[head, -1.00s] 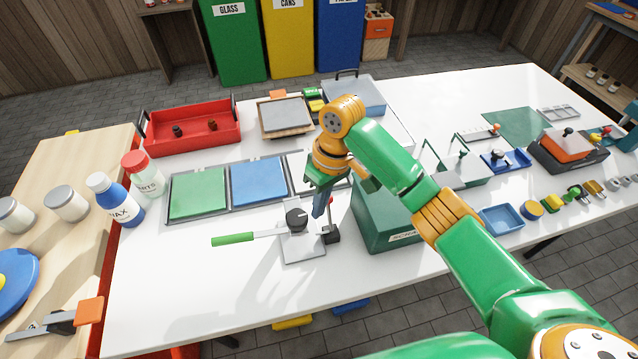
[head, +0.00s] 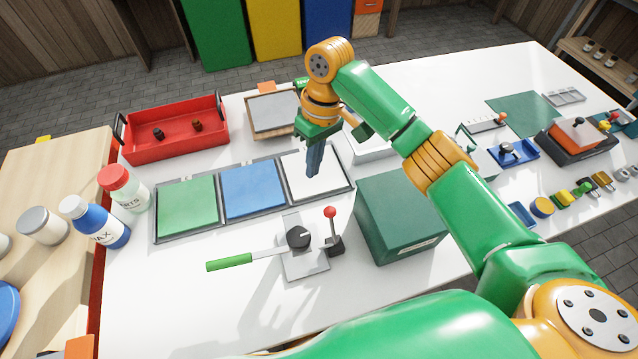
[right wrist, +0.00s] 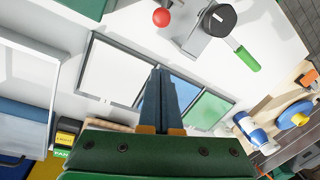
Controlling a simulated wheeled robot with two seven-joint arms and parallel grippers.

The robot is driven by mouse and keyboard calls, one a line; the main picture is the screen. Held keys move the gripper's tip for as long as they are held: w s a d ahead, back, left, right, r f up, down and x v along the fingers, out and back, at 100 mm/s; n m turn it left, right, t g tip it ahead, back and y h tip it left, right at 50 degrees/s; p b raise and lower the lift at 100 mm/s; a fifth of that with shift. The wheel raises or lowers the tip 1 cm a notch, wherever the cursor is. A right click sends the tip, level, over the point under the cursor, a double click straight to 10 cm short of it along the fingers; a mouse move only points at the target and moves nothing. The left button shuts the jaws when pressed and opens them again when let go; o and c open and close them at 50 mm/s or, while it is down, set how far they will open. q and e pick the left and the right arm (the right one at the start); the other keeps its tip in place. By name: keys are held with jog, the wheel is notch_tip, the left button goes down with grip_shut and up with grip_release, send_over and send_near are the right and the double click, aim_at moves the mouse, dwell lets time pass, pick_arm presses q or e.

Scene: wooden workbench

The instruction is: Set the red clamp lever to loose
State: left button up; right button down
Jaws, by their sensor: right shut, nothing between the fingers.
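The red clamp lever (head: 331,212) has a red ball on a thin stem rising from a small black base. In the head view it stands nearly upright, at the right side of a grey plate fixture (head: 305,262). Its red ball also shows at the top of the right wrist view (right wrist: 161,17). My right gripper (head: 314,172) is shut and empty, fingers pointing down. It is behind and above the lever, apart from it, over the white panel. The shut fingers also show in the right wrist view (right wrist: 160,75). My left gripper is not in view.
The fixture carries a black knob (head: 298,237) and a green-handled bar (head: 229,262) reaching left. A dark green box (head: 398,215) stands close to the lever's right. Green, blue and white panels lie in a frame behind. The white bench front is clear.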

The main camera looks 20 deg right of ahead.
aim_at(333, 227)
jog(key=s+f+p, duration=0.3)
jog(key=f+p, duration=0.1)
jog(key=f, duration=0.3)
jog(key=shift+s+d+f, duration=0.35)
jog(key=shift+f, duration=0.05)
jog(key=shift+w, duration=0.1)
